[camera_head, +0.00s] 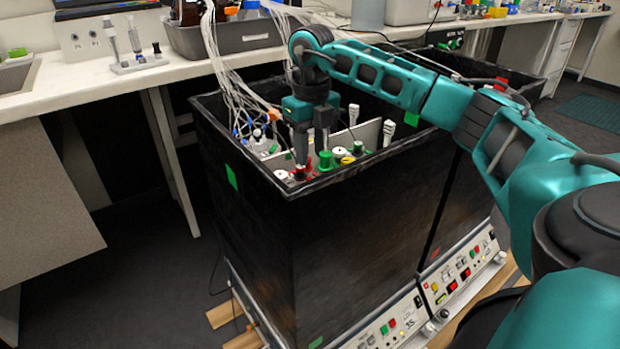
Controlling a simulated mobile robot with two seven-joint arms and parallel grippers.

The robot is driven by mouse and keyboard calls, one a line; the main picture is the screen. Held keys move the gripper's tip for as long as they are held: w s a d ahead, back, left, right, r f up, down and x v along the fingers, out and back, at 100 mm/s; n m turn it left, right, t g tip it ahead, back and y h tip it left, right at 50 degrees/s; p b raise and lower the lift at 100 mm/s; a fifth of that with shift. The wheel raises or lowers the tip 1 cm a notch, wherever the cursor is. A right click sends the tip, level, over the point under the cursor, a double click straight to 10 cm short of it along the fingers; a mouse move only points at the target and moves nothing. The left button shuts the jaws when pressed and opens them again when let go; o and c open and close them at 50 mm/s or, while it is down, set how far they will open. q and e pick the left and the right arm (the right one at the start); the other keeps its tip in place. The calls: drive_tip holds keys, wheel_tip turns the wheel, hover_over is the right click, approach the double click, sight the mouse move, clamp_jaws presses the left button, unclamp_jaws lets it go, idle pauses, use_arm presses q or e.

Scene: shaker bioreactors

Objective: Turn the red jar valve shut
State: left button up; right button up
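The red jar valve (300,173) sits inside the near corner of a black open-topped shaker box (350,235), low behind its rim. My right gripper (311,153) points down into the box right above the red valve. Its two fingers stand apart with a gap between them. The left finger hides part of the valve, and I cannot tell whether it touches it. The valve's exact turn angle is too small to read. My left gripper is not in view.
A green valve (326,161) and a yellow-topped cap (347,160) stand close to the right of the red one. White tubes (232,85) and small bottles crowd the left. A white bench (110,80) with a pipette stand (138,62) runs behind.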

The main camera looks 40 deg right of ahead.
wheel_tip(320, 180, down, 6)
drive_tip(key=shift+f+b, duration=0.15)
drive_tip(key=shift+b, duration=0.55)
clamp_jaws()
